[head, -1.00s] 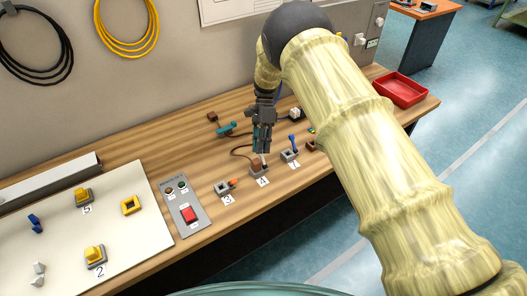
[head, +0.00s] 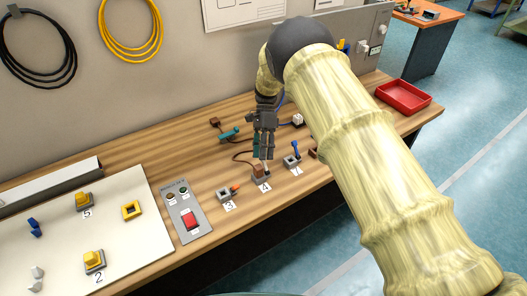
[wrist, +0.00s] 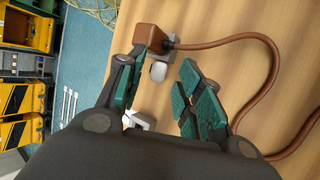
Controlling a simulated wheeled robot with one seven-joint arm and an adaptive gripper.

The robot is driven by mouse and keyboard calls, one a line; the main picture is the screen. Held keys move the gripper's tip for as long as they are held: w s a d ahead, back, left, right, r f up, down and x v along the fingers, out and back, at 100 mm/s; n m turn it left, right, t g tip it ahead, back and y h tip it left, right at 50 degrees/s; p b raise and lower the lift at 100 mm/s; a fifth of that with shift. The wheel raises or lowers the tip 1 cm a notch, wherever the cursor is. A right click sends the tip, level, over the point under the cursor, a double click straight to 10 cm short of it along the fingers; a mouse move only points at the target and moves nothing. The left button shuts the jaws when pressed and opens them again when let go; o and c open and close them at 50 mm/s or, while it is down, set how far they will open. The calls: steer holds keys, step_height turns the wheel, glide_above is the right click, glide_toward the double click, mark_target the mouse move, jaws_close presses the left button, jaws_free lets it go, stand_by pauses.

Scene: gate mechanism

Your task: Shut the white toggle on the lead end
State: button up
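The lead end is a brown block (wrist: 152,38) with a brown cable, seated at a small grey fitting by label 4; in the head view the brown block (head: 258,173) is just below my gripper. The white toggle (wrist: 159,71) shows between my fingertips in the wrist view, beside the brown block. In the head view it is a small pale upright piece (head: 265,165), partly hidden by the fingers. My gripper (wrist: 155,66) has its teal-padded fingers apart, one on each side of the toggle. I cannot tell whether either finger touches it. My gripper (head: 264,156) points down in the head view.
A grey panel with a red switch (head: 191,219) is farther left. A red tray (head: 403,97) sits at the bench's right end.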

steer(key=shift+r, duration=0.1)
steer(key=v, duration=1.2)
